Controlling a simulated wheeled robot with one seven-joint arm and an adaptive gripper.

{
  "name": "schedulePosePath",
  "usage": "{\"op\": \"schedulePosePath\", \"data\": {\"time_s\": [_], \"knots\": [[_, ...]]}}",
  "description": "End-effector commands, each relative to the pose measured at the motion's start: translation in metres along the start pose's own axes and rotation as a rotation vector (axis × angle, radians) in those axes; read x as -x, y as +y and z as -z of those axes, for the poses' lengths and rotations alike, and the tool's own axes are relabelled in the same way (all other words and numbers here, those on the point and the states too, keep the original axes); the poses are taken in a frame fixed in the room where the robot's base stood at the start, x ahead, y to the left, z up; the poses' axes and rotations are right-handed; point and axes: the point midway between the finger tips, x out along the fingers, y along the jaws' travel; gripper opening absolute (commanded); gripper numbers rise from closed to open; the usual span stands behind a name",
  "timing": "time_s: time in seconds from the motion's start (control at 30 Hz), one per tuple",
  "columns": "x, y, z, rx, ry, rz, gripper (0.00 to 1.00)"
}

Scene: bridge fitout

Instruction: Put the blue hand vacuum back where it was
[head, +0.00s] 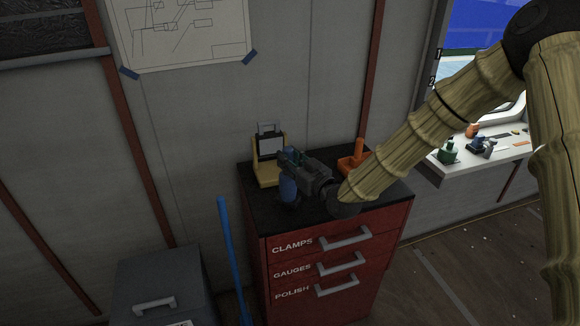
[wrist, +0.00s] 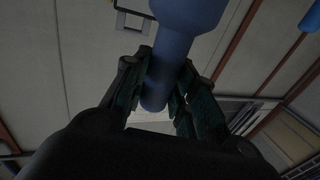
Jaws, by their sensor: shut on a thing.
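The blue hand vacuum (head: 288,188) is upright at the top of the red drawer cabinet (head: 340,228), towards its left front. My gripper (head: 284,160) reaches it from the right and is shut on it. In the wrist view the blue hand vacuum (wrist: 182,35) stands between the two dark green finger pads of my gripper (wrist: 166,88), with its wider part beyond them. My gripper hides part of the vacuum in the head view. I cannot tell whether its base touches the cabinet top.
A yellow stand (head: 268,172) with a grey piece is at the cabinet's back left. An orange item (head: 356,158) is at the back right. A blue pole (head: 230,245) leans in front of the cabinet's left side, beside a grey box (head: 160,275). Small items lie on the window ledge (head: 480,165).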

Motion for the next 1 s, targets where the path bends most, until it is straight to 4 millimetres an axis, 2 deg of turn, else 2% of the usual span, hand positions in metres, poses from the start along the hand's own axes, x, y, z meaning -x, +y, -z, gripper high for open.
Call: {"op": "schedulePosePath", "data": {"time_s": [0.4,0.9,0.93,1.0], "knots": [[0.001,0.0,-0.028,0.0,0.0,-0.001,0.03],[0.001,0.0,-0.035,0.001,0.001,0.0,0.03],[0.001,0.0,-0.035,0.0,-0.001,0.0,0.31],[0.001,0.0,-0.035,0.0,-0.001,0.0,0.43]]}}
